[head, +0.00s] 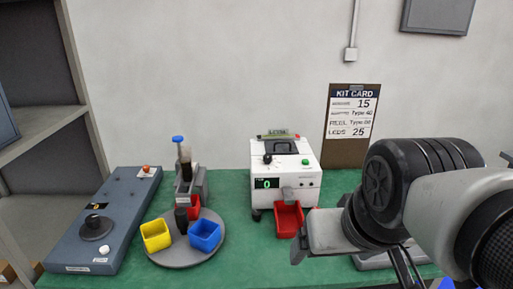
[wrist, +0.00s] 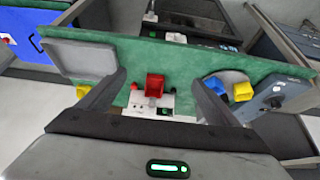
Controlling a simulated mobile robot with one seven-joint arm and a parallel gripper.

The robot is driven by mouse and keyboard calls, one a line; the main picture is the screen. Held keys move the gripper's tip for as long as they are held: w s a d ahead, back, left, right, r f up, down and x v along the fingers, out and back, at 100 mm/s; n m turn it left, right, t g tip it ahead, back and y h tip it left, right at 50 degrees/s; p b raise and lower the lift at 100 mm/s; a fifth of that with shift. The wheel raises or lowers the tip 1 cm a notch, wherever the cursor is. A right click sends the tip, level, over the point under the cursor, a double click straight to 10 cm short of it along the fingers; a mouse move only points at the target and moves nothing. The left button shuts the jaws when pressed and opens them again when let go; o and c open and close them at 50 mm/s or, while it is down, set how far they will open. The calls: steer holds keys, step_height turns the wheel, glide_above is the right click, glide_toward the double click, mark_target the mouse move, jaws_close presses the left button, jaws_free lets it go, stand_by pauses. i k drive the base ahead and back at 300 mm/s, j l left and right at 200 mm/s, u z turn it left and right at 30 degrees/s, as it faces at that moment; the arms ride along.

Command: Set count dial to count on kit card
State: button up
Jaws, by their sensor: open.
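The white counting machine (head: 286,178) stands at the back of the green bench. A black knob (head: 267,159), which may be the count dial, is on its upper front, above a green display (head: 266,183) reading 0. The kit card (head: 353,122) on the wall lists several lines; 15 is at the top and LEDS 25 at the bottom. My gripper (wrist: 159,76) is open and empty, its fingers spread above the bench. In the wrist view the machine (wrist: 150,112) lies beyond the fingers. In the head view my arm hides the bench's right side.
A red tray (head: 288,219) sits in front of the machine. To the left are a round turntable (head: 184,254) with yellow, blue and red bins, and a grey panel (head: 75,238) with a black knob (head: 96,227). Green bench between turntable and machine is clear.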

mark_target(267, 158)
steer(key=k+j+z, duration=0.1)
steer(key=j+z, duration=0.25)
steer(key=j, duration=1.45)
